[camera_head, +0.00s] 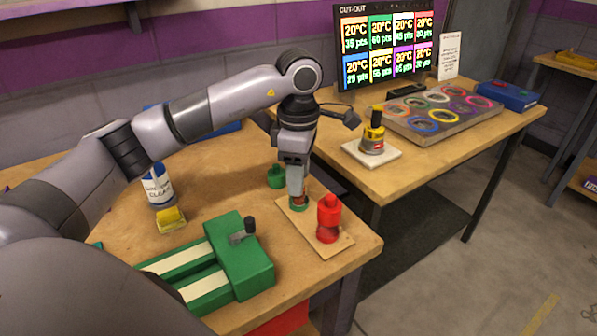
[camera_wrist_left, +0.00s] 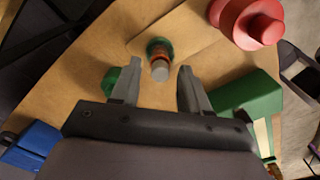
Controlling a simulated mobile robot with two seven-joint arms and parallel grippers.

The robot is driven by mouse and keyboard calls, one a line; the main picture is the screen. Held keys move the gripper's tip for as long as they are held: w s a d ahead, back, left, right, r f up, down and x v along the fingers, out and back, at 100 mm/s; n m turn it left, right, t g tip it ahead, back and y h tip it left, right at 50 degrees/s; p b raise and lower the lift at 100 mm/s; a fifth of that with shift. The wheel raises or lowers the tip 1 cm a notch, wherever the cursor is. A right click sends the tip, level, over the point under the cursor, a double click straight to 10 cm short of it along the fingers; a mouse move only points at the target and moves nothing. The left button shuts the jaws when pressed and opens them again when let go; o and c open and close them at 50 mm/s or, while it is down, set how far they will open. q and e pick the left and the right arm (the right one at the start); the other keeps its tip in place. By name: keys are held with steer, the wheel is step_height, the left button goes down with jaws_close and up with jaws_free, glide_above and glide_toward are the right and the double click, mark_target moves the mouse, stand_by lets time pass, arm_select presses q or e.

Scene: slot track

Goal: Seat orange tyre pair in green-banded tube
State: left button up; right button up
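My left gripper (camera_head: 297,188) points down over the wooden board on the near table. In the left wrist view its two fingers (camera_wrist_left: 158,88) are apart. A small upright piece (camera_wrist_left: 158,56) stands just beyond the fingertips, roughly between them. It has a grey top, an orange-red part below and a green band at its base. In the head view only its green base (camera_head: 298,206) and a little orange-red show beneath the fingers. I cannot tell whether the orange part is the tyre pair or whether this is the green-banded tube. My right gripper is in neither view.
A red knobbed piece (camera_head: 328,217) stands beside it on the board (camera_head: 345,243). A green piece (camera_head: 276,177) is behind, left. A green block with a black lever (camera_head: 242,262) is in front. The back table holds a ring tray (camera_head: 428,136) and a yellow piece (camera_head: 374,132).

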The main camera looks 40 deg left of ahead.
arm_select(q)
steer(key=shift+r, duration=0.15)
steer(key=shift+r, duration=0.25)
step_height(320, 180, up, 12)
steer(key=p, duration=0.2)
steer(key=shift+f, duration=0.2)
stand_by(0.4)
